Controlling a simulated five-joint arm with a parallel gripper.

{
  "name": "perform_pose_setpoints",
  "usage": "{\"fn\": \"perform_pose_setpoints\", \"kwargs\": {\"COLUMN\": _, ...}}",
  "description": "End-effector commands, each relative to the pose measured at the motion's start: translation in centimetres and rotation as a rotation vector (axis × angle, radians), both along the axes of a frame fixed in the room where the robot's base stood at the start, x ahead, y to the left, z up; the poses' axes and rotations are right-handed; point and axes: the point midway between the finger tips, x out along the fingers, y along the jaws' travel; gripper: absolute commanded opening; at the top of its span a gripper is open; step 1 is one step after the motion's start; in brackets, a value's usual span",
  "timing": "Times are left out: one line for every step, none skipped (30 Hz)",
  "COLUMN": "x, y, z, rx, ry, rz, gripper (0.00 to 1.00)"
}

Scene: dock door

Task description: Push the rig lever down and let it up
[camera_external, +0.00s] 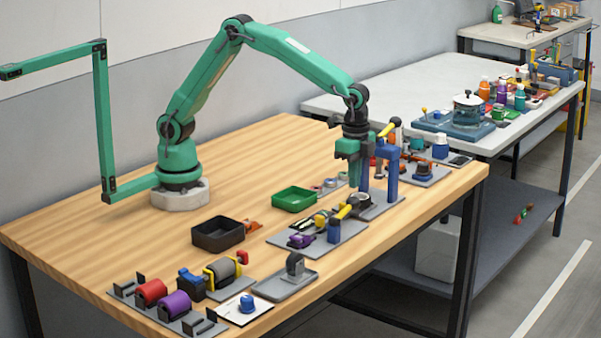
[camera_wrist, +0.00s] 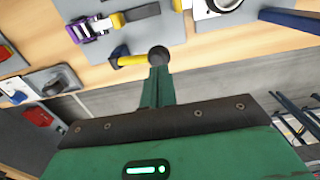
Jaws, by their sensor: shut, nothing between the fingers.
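My gripper (camera_external: 363,186) is shut and empty, pointing down over the right part of the wooden table. A yellow lever (camera_external: 343,212) with a dark knob sits on a short blue post (camera_external: 334,231) at the right of a grey board. In the wrist view this lever (camera_wrist: 132,60) ends in a black ball, just beyond the tip of my gripper (camera_wrist: 158,75); I cannot tell whether they touch. A second yellow lever (camera_external: 387,130) tops a tall blue stand (camera_external: 391,180) just right of my gripper. The pictures do not label either as the rig lever.
The grey board (camera_external: 310,252) also bears a purple part (camera_external: 300,240). A green tray (camera_external: 294,198) and a black tray (camera_external: 218,235) stand to the left. A grey bracket (camera_external: 295,266) is at the front edge. The table's middle left is clear.

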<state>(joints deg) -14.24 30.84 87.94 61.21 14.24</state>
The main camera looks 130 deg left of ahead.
Motion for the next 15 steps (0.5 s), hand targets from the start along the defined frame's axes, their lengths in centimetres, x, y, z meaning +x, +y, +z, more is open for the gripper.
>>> {"fn": "perform_pose_setpoints", "kwargs": {"x": 0.0, "y": 0.0, "z": 0.3, "rx": 0.000, "ry": -0.001, "rz": 0.000, "gripper": 0.00}}
{"fn": "perform_pose_setpoints", "kwargs": {"x": 0.0, "y": 0.0, "z": 0.4, "rx": 0.000, "ry": 0.000, "rz": 0.000, "gripper": 0.00}}
{"fn": "perform_pose_setpoints", "kwargs": {"x": 0.0, "y": 0.0, "z": 0.6, "rx": 0.000, "ry": 0.000, "rz": 0.000, "gripper": 0.00}}
{"fn": "perform_pose_setpoints", "kwargs": {"x": 0.0, "y": 0.0, "z": 0.8, "rx": 0.000, "ry": -0.001, "rz": 0.000, "gripper": 0.00}}
{"fn": "perform_pose_setpoints", "kwargs": {"x": 0.0, "y": 0.0, "z": 0.9, "rx": 0.000, "ry": -0.001, "rz": 0.000, "gripper": 0.00}}
{"fn": "perform_pose_setpoints", "kwargs": {"x": 0.0, "y": 0.0, "z": 1.1, "rx": 0.000, "ry": -0.002, "rz": 0.000, "gripper": 0.00}}
{"fn": "perform_pose_setpoints", "kwargs": {"x": 0.0, "y": 0.0, "z": 1.3, "rx": 0.000, "ry": -0.002, "rz": 0.000, "gripper": 0.00}}
{"fn": "perform_pose_setpoints", "kwargs": {"x": 0.0, "y": 0.0, "z": 1.4, "rx": 0.000, "ry": -0.002, "rz": 0.000, "gripper": 0.00}}
{"fn": "perform_pose_setpoints", "kwargs": {"x": 0.0, "y": 0.0, "z": 1.7, "rx": 0.000, "ry": -0.002, "rz": 0.000, "gripper": 0.00}}
{"fn": "perform_pose_setpoints", "kwargs": {"x": 0.0, "y": 0.0, "z": 1.8, "rx": 0.000, "ry": -0.001, "rz": 0.000, "gripper": 0.00}}
{"fn": "perform_pose_setpoints", "kwargs": {"x": 0.0, "y": 0.0, "z": 1.9, "rx": 0.000, "ry": -0.001, "rz": 0.000, "gripper": 0.00}}
{"fn": "perform_pose_setpoints", "kwargs": {"x": 0.0, "y": 0.0, "z": 2.1, "rx": 0.000, "ry": -0.002, "rz": 0.000, "gripper": 0.00}}
{"fn": "perform_pose_setpoints", "kwargs": {"x": 0.0, "y": 0.0, "z": 2.3, "rx": 0.000, "ry": -0.002, "rz": 0.000, "gripper": 0.00}}
{"fn": "perform_pose_setpoints", "kwargs": {"x": 0.0, "y": 0.0, "z": 2.4, "rx": 0.000, "ry": -0.002, "rz": 0.000, "gripper": 0.00}}
{"fn": "perform_pose_setpoints", "kwargs": {"x": 0.0, "y": 0.0, "z": 2.6, "rx": 0.000, "ry": -0.001, "rz": 0.000, "gripper": 0.00}}
